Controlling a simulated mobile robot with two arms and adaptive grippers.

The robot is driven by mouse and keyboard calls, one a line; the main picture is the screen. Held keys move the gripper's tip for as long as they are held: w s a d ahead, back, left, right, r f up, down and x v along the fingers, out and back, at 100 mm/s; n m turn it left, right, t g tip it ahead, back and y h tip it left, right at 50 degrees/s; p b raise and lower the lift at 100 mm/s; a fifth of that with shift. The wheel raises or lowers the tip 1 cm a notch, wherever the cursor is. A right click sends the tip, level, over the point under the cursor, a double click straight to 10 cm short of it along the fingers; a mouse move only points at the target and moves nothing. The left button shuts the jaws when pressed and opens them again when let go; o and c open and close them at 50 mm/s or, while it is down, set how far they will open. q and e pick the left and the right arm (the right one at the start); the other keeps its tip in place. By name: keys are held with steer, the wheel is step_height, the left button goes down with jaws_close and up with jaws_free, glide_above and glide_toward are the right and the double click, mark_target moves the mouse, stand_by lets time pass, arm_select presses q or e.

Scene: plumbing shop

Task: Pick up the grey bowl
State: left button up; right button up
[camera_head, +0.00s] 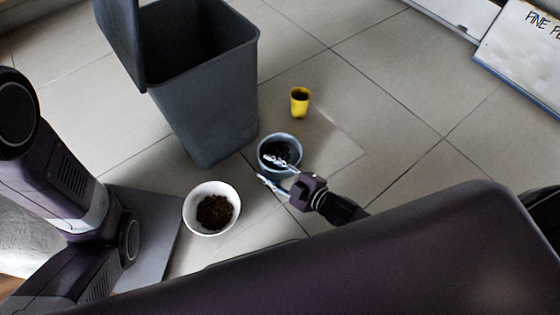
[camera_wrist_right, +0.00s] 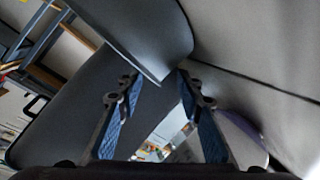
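The grey bowl (camera_head: 264,160) stands on the tiled floor with dark contents inside, near the middle of the head view. My right gripper (camera_head: 263,167) is at its near side, fingers spread. One finger overlaps the bowl's opening and the other is outside the near wall, so the near rim appears to lie between them. In the right wrist view the fingers (camera_wrist_right: 157,78) are apart, with a grey curved surface between and beyond the tips; I cannot tell for sure whether it is the bowl. Contact is not clear. My left gripper is out of view; only its arm shows.
A white bowl (camera_head: 231,194) with brown contents stands left and nearer. A yellow cup (camera_head: 299,104) stands behind the grey bowl. A tall grey bin (camera_head: 207,120) with raised lid stands behind left. Floor to the right is clear up to white boxes (camera_head: 522,50).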

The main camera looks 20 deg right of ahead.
steer(key=shift+w+a+f, duration=0.1)
steer(key=shift+w+a, duration=0.25)
steer(key=shift+w, duration=0.2)
jaws_close()
